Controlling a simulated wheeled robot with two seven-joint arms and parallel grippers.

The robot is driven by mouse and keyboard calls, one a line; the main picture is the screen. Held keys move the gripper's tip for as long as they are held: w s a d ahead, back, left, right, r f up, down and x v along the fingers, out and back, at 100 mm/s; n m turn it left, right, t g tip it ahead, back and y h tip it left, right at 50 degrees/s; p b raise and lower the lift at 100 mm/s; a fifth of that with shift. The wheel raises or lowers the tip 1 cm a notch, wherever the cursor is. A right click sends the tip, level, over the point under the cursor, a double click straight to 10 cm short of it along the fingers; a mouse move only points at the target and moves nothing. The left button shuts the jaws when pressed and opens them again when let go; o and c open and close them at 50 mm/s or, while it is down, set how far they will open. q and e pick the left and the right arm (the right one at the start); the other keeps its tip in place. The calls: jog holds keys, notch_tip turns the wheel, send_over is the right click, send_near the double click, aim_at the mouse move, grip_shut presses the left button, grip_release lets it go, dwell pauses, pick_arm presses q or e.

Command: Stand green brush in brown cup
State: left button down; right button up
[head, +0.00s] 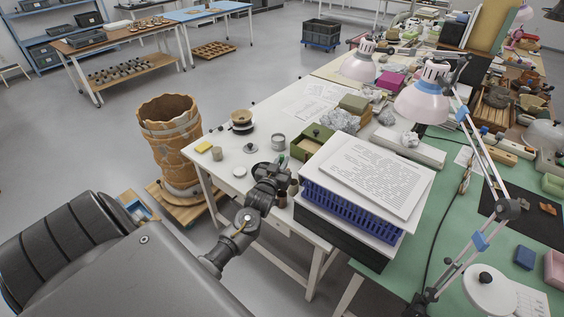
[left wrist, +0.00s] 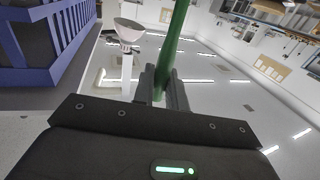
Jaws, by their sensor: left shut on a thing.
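My left gripper (head: 284,181) is over the white table beside the blue crate. It is shut on the green brush; in the left wrist view the green shaft (left wrist: 174,42) rises from between the fingertips (left wrist: 163,88). In the head view the brush is too small or hidden to make out clearly. A small dark brown vessel (head: 282,200) stands by the gripper, partly hidden; I cannot tell for certain that it is the brown cup. My right gripper is not in view.
The blue crate (head: 345,217) with papers on top stands right of the gripper. A green open box (head: 312,143), a grey tin (head: 278,141) and a yellow pad (head: 204,147) are on the white table (head: 225,168). A large brown pot (head: 170,150) stands at the left.

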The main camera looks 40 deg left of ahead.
pick_arm(q)
notch_tip(320, 180, down, 3)
jog(key=shift+r+b, duration=0.1)
jog(key=shift+b, duration=0.9)
jog(key=shift+f+b, duration=2.5)
jog(key=shift+f, duration=0.9)
jog(key=c, duration=1.3)
grip_release()
jog(key=shift+c, duration=0.2)
jog(key=shift+s, duration=0.1)
jog(key=b+v, duration=0.2)
jog(key=v, duration=0.8)
jog(key=shift+s+d, duration=0.2)
jog(key=shift+s, duration=0.05)
